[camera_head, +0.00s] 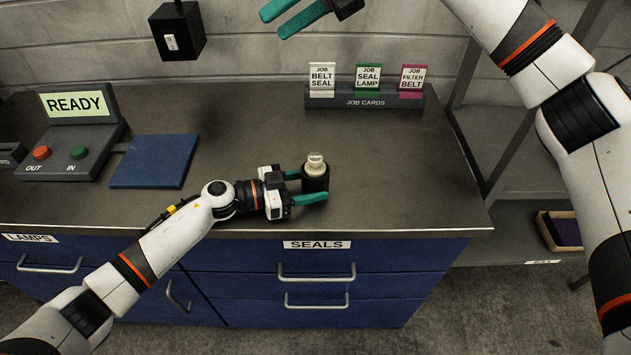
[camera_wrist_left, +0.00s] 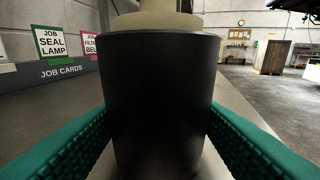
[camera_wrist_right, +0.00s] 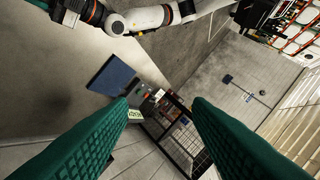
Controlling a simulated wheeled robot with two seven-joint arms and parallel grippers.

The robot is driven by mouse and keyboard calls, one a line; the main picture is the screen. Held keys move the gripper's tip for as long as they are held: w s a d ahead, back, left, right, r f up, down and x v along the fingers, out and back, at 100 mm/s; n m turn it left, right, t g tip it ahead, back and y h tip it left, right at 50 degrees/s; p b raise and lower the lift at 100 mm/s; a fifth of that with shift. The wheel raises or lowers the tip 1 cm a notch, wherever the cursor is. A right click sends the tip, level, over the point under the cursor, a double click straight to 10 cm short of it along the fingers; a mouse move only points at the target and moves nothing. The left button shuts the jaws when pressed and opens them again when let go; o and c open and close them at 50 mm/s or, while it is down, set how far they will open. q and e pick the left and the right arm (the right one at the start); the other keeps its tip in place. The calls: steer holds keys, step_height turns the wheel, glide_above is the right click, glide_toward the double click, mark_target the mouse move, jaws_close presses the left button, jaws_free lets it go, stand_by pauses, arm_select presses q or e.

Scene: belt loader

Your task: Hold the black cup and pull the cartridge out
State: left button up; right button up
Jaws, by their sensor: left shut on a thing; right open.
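The black cup (camera_head: 315,184) stands upright on the workbench near its front edge. The cream cartridge (camera_head: 316,165) sits in it with its upper part above the rim. In the left wrist view the cup (camera_wrist_left: 155,110) fills the middle, with the cartridge's base (camera_wrist_left: 155,22) at the top. My left gripper (camera_head: 314,187) is shut on the cup, one teal finger on each side. My right gripper (camera_head: 273,23) is open and empty, high above the back of the bench. In the right wrist view its fingers (camera_wrist_right: 160,105) are wide apart with nothing between them.
A job card rack (camera_head: 365,98) stands at the bench's back right. A blue pad (camera_head: 153,161) and a READY console (camera_head: 75,135) are at the left. A black box (camera_head: 178,32) is at the back wall. Bare bench (camera_head: 250,125) lies behind the cup.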

step_height(320, 180, down, 12)
steer(key=s+n+h, duration=0.1)
steer(key=n+h, duration=0.1)
steer(key=h, duration=0.5)
steer(key=t+h, duration=0.2)
steer(key=h, duration=0.3)
glide_above(316, 157)
steer(key=shift+n, duration=0.3)
step_height(316, 157, down, 5)
steer(key=shift+a+f, duration=0.1)
steer(key=shift+f, duration=4.45)
steer(key=shift+c, duration=0.4)
jaws_close()
steer(key=shift+w+r, duration=0.1)
steer(key=shift+r, duration=0.6)
step_height(316, 157, up, 8)
